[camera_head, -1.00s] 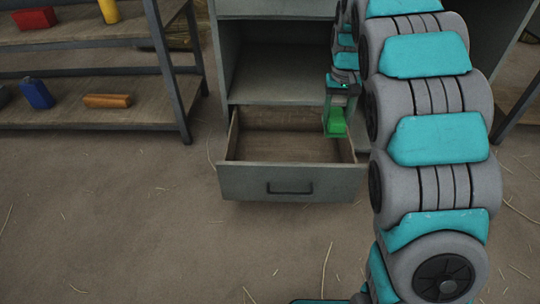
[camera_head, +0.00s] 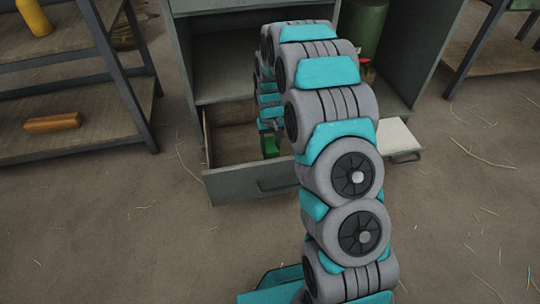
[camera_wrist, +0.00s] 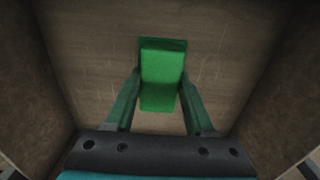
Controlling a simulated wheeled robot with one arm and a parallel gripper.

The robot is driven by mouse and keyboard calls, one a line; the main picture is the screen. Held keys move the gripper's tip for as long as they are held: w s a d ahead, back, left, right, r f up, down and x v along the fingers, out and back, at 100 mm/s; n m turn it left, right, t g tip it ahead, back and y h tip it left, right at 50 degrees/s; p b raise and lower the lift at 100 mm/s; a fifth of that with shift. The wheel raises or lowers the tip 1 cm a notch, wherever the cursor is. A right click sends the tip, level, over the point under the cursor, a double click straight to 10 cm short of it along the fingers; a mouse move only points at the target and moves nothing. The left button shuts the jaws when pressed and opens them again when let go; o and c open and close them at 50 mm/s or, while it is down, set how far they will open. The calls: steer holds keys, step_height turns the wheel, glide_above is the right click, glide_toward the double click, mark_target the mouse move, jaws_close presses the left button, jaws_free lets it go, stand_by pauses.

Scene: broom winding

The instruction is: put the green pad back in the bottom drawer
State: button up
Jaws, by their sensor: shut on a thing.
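The green pad (camera_head: 270,148) is between the fingers of my gripper (camera_wrist: 160,88), which is shut on it. In the wrist view the pad (camera_wrist: 162,62) points down toward the wooden drawer floor, with drawer walls on both sides. The bottom drawer (camera_head: 228,188) is pulled open, with a grey front and a wooden inside. In the head view the pad shows within the drawer opening, toward its right part. My arm hides the drawer's right side and most of the gripper. Whether the pad touches the floor I cannot tell.
A grey cabinet (camera_head: 222,72) stands above the drawer. A shelf at left holds an orange block (camera_head: 52,123) and a yellow bottle (camera_head: 34,17). The front floor is clear.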

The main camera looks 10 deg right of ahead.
steer(key=shift+f+b, duration=0.3)
steer(key=shift+f, duration=2.4)
steer(key=shift+f, duration=0.2)
steer(key=o, duration=1.3)
steer(key=shift+r, duration=0.1)
